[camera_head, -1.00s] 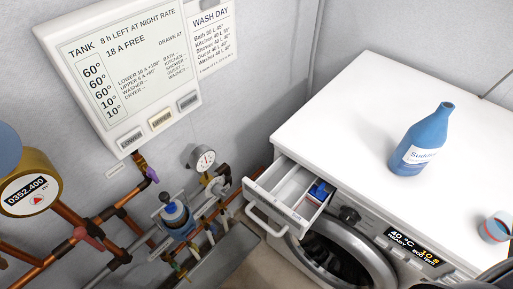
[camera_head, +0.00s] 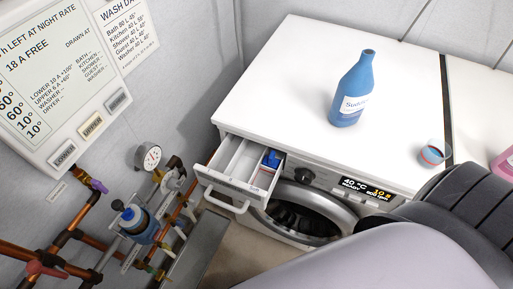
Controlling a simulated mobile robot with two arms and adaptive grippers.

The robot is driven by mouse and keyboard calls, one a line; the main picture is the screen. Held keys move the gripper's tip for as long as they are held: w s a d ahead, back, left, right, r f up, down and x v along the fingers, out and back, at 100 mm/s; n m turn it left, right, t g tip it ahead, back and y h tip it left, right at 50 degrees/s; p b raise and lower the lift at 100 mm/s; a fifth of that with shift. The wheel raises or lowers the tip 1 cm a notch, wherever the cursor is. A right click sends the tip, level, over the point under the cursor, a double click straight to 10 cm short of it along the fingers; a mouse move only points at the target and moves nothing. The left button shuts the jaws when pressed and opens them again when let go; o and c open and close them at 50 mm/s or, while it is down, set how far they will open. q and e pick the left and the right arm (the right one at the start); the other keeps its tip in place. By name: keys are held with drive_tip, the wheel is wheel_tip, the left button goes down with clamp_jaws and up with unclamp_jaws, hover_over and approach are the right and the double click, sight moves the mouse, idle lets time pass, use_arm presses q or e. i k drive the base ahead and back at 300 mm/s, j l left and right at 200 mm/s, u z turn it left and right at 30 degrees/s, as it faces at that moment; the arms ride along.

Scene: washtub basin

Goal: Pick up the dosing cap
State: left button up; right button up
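The dosing cap (camera_head: 433,153) looks like a small, see-through bluish cup with a red band or red contents. It stands on the white washing machine top (camera_head: 290,85), near the front right corner. A blue bottle (camera_head: 352,90) with a white label stands upright on the same top, left of and behind the cap. My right arm fills the lower right of the view, in front of the machine and close below the cap. Neither gripper shows in the head view.
The detergent drawer (camera_head: 235,165) is pulled out, with a blue piece in its right compartment. A pink object (camera_head: 504,163) is at the right edge. Pipes and a gauge (camera_head: 148,156) are at left. The top between bottle and drawer is clear.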

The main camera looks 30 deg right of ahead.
sight(436, 151)
drive_tip(key=z, duration=2.4)
